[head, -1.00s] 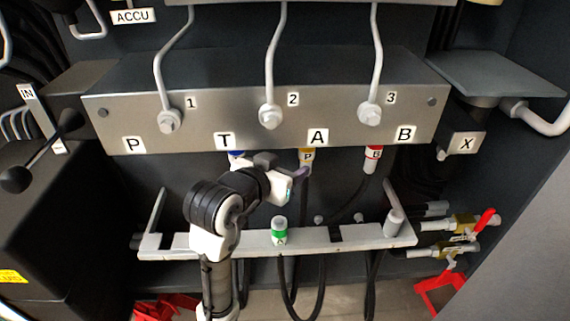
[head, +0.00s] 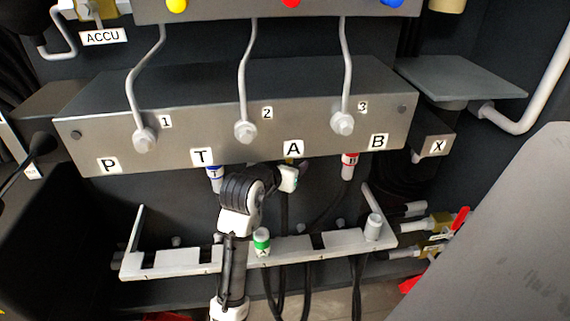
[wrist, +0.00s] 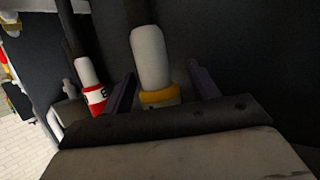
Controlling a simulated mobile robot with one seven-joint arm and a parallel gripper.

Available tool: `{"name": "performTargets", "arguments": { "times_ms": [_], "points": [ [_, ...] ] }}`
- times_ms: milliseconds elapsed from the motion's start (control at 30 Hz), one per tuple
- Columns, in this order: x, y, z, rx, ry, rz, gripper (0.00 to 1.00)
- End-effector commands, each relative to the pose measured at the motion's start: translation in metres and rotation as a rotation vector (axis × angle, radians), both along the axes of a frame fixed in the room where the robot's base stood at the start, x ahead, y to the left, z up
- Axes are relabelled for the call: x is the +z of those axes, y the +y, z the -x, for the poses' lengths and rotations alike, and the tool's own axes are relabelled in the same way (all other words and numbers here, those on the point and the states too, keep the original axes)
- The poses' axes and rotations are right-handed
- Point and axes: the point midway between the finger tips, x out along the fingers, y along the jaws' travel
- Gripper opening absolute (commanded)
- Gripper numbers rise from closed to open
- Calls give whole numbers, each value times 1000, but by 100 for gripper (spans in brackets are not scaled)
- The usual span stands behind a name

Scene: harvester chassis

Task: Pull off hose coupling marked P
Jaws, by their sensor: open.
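The yellow-banded coupling, marked P in the earlier head frame, hangs under the block's port A. In the head view only a bit of the yellow coupling (head: 289,161) shows above my gripper (head: 299,167), which covers the rest. In the wrist view the coupling (wrist: 156,62) has a pale grey body and a yellow band. It stands between the two purple fingers of my gripper (wrist: 163,86), with a visible gap on each side. The fingers are open and do not appear to press on it.
A red-banded coupling (head: 349,166) sits under port B, and shows left in the wrist view (wrist: 92,88). A blue-banded coupling (head: 214,174) sits under port T, close to my arm. A green-capped coupling (head: 262,240) stands on the grey rail (head: 345,239) below. Black hoses hang behind.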

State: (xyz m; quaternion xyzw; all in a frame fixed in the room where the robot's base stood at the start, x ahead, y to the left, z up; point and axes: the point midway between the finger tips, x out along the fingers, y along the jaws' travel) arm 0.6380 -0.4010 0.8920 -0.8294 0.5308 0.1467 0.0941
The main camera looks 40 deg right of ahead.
Motion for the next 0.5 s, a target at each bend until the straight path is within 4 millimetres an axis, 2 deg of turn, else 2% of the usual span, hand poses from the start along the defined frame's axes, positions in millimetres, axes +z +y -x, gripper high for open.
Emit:
{"name": "performTargets", "arguments": {
  "times_ms": [133, 500],
  "points": [
    [0, 0, 0, 0, 0, 0, 58],
    [0, 0, 0, 0, 0, 0, 10]
  ]
}}
